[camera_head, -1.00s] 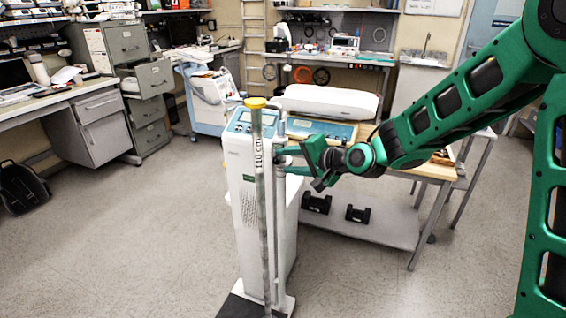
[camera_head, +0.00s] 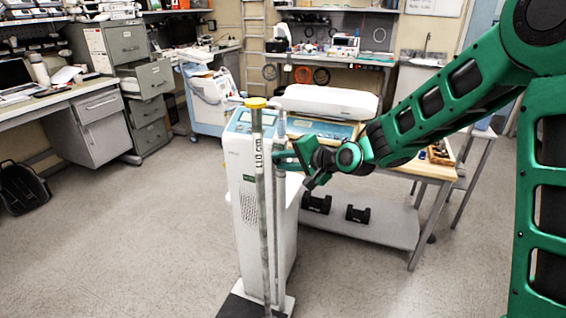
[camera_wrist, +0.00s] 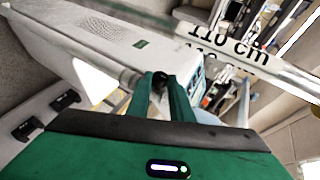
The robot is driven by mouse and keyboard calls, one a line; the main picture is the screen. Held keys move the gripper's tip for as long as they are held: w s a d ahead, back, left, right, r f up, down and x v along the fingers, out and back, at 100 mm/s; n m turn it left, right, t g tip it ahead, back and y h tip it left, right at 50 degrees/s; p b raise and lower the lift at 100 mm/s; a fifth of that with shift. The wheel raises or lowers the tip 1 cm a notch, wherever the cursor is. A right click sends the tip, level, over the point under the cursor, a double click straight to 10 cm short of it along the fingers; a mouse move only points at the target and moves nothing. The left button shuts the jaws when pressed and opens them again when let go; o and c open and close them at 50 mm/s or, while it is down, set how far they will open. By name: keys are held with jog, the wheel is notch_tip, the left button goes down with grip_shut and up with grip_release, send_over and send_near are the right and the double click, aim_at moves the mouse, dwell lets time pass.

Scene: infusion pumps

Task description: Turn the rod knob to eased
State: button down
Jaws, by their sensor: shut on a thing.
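The white pump cabinet (camera_head: 247,195) stands upright on the floor with a blue-framed panel on top. In front of it rises a pale rod (camera_head: 263,225) with a yellow cap (camera_head: 255,102) and a "110 cm" mark. A second pale pole (camera_head: 280,225) stands close beside it. My green gripper (camera_head: 281,160) reaches the poles from the right, at upper height. In the wrist view my gripper (camera_wrist: 162,84) is shut on the small dark knob (camera_wrist: 160,79), which shows between the fingertips. The marked rod crosses the top of that view. The fingers hide most of the knob.
A wooden-topped table (camera_head: 425,172) with a lower shelf stands right behind the cabinet. A pale blue cart (camera_head: 207,100) stands behind it. Drawers (camera_head: 95,120) and a desk are at left. The floor (camera_head: 120,240) in front is clear.

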jog(key=h, duration=0.1)
jog(key=g+h, duration=0.1)
jog(key=shift+a+r+n+g+h, duration=0.25)
jog(key=shift+r+n+g+h, duration=0.05)
jog(key=shift+n+g+h, duration=0.1)
jog(key=shift+w+a+r+n+g+h, duration=0.1)
jog(key=shift+n+g+h, duration=0.25)
jog(key=shift+h, duration=0.55)
jog(key=c, duration=1.6)
grip_release()
jog(key=shift+o, duration=0.2)
jog(key=shift+r, duration=0.1)
jog(key=v, duration=1)
jog(key=shift+r, duration=0.35)
